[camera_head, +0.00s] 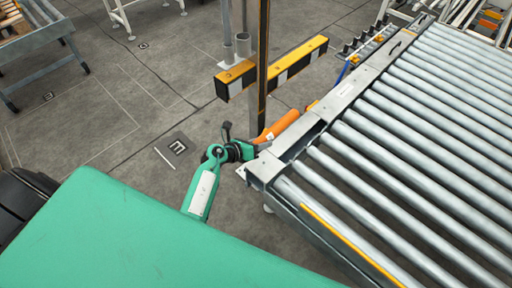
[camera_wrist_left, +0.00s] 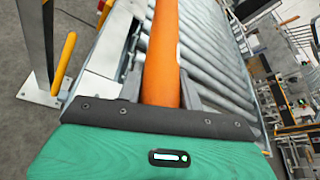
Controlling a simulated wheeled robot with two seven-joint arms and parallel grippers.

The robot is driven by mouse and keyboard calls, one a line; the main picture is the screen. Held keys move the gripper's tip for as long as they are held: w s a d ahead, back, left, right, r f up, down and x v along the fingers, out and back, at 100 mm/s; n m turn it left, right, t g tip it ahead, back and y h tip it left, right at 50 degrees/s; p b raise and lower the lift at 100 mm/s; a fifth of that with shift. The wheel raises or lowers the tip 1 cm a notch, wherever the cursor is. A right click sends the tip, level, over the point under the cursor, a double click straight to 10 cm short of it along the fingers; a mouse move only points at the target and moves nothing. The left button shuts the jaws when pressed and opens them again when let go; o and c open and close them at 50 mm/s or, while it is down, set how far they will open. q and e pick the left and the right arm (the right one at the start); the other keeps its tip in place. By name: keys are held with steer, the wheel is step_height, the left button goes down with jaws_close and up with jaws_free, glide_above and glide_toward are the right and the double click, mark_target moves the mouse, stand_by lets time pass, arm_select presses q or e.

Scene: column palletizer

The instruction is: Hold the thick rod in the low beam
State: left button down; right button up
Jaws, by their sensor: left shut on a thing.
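A thick orange rod (camera_head: 281,124) shows in the head view beside the conveyor's near left corner. My left gripper (camera_head: 246,150) is at its near end. In the left wrist view the orange rod (camera_wrist_left: 163,50) runs away from between the jaws of my left gripper (camera_wrist_left: 161,92), which is shut on it. The low beam (camera_head: 285,72), striped yellow, black and white, lies level behind the rod in the head view. Rod and beam look apart in the picture; their distance in depth is unclear. My right gripper is not in view.
A roller conveyor (camera_head: 430,110) fills the right side, its metal side frame (camera_head: 345,97) close to the rod. A dark upright post (camera_head: 262,55) stands by the beam. The floor at left is mostly clear.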

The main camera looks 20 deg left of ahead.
mark_target(277, 129)
arm_select(q)
steer(key=shift+w+d, duration=0.25)
steer(key=shift+w, duration=0.55)
steer(key=shift+w+d, duration=0.3)
steer(key=shift+w, duration=0.45)
steer(key=shift+w+d, duration=0.25)
steer(key=shift+w, duration=0.55)
steer(key=shift+w+d+b, duration=0.25)
steer(key=shift+w+d, duration=0.05)
steer(key=shift+w, duration=0.45)
steer(key=shift+w+d+b, duration=0.25)
steer(key=shift+w, duration=0.45)
steer(key=shift+w+d, duration=0.15)
steer(key=shift+w, duration=0.25)
steer(key=shift+s, duration=0.1)
